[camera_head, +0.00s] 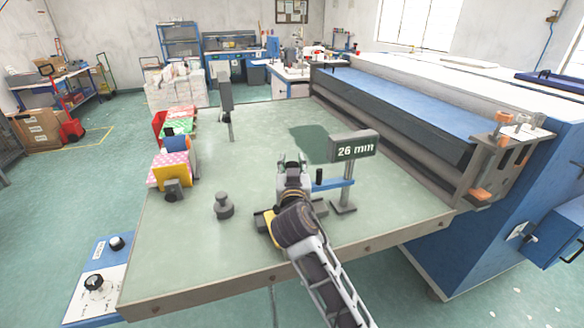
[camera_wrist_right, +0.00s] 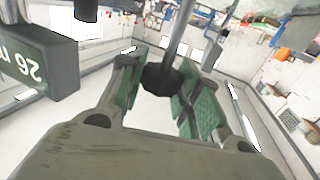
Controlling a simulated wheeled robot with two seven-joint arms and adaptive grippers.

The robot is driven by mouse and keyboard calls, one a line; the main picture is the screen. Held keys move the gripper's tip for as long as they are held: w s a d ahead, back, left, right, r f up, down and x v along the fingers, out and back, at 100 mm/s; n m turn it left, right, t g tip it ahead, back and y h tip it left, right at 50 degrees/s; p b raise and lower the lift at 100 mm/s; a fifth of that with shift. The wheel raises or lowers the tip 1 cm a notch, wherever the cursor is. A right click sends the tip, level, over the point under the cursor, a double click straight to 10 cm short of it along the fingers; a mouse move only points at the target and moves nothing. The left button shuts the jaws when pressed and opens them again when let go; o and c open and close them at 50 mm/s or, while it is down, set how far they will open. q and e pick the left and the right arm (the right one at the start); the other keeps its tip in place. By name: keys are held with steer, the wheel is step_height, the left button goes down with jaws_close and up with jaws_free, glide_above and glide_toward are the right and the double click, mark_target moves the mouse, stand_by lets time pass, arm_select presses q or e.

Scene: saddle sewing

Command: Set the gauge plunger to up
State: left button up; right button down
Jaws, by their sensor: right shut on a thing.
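The gauge has a grey display (camera_head: 354,148) reading "26 mm" on a post, with a blue bar (camera_head: 338,186) below it. A short black cylinder (camera_head: 319,177) stands on the bar. In the right wrist view the display (camera_wrist_right: 40,58) shows upside down at the left. My right gripper (camera_head: 293,161) is beside the post, at the bar's left end. In the wrist view its green-padded fingers (camera_wrist_right: 160,85) are shut on a dark knob on a grey rod (camera_wrist_right: 181,35), apparently the gauge plunger. The head view hides the knob behind the gripper. My left gripper is not in view.
The pale green table (camera_head: 190,255) has a dark weight (camera_head: 224,207) left of my gripper and coloured items (camera_head: 172,168) at its left edge. A grey post unit (camera_head: 226,95) stands farther back. A large blue machine (camera_head: 400,105) borders the right. The table's front left is clear.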

step_height(320, 180, up, 2)
steer(key=shift+r+p, duration=0.1)
steer(key=shift+p, duration=0.3)
steer(key=shift+r+p, duration=0.3)
steer(key=shift+r, duration=0.3)
steer(key=c, duration=1.4)
jaws_free()
steer(key=shift+r, duration=0.1)
steer(key=o, duration=0.4)
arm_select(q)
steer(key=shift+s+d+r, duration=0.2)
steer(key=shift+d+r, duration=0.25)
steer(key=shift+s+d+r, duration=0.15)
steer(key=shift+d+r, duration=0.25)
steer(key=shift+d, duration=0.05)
arm_select(e)
steer(key=shift+f, duration=0.2)
steer(key=shift+s, duration=0.1)
